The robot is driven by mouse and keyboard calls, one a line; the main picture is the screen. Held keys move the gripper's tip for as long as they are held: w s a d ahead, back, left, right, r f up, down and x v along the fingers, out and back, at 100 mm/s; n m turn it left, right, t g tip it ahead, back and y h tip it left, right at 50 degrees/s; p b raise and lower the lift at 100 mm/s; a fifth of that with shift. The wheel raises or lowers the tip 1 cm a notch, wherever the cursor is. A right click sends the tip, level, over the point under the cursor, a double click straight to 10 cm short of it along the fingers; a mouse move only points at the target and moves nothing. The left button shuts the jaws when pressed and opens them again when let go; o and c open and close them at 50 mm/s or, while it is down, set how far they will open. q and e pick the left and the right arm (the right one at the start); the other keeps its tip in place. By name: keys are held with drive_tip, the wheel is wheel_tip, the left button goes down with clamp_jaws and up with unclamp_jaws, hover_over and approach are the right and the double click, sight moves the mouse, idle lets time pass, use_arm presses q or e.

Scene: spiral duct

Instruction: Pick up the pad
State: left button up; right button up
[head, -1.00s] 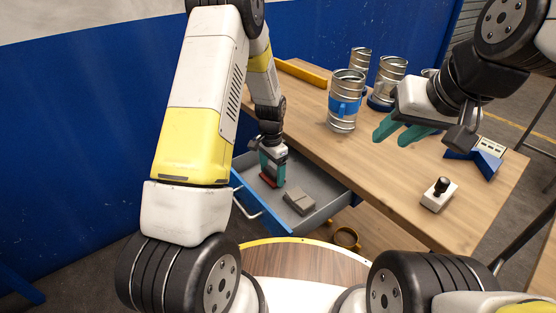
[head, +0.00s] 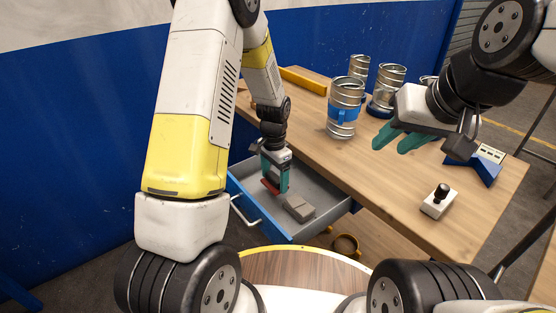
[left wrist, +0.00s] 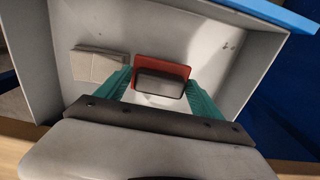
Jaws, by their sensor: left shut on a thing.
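The pad (head: 268,187) has a red, flat base and shows in the open drawer area in the head view. In the left wrist view the red pad (left wrist: 162,66) has a dark grey block-like part on it, between my fingertips. My left gripper (head: 275,182) points down into the drawer and is shut on the pad; its teal fingers also show in the left wrist view (left wrist: 160,84). I cannot tell whether the pad touches the drawer floor. My right gripper (head: 394,141) is open and empty, above the tabletop at the right.
The pad is over a grey drawer with a blue front (head: 255,211). A grey block (head: 299,208) lies beside it in the drawer. On the wooden table (head: 385,185) stand several metal duct pieces (head: 345,108), a white block with a black knob (head: 439,200) and a blue stand (head: 474,166).

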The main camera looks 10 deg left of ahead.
use_arm(q)
drive_tip(key=s+d, duration=0.1)
drive_tip(key=s, duration=0.2)
drive_tip(key=s+d, duration=0.2)
drive_tip(key=s, duration=0.2)
drive_tip(key=s+d+r, duration=0.1)
drive_tip(key=s, duration=0.3)
drive_tip(key=shift+s+d, duration=0.15)
drive_tip(key=shift+d, duration=0.05)
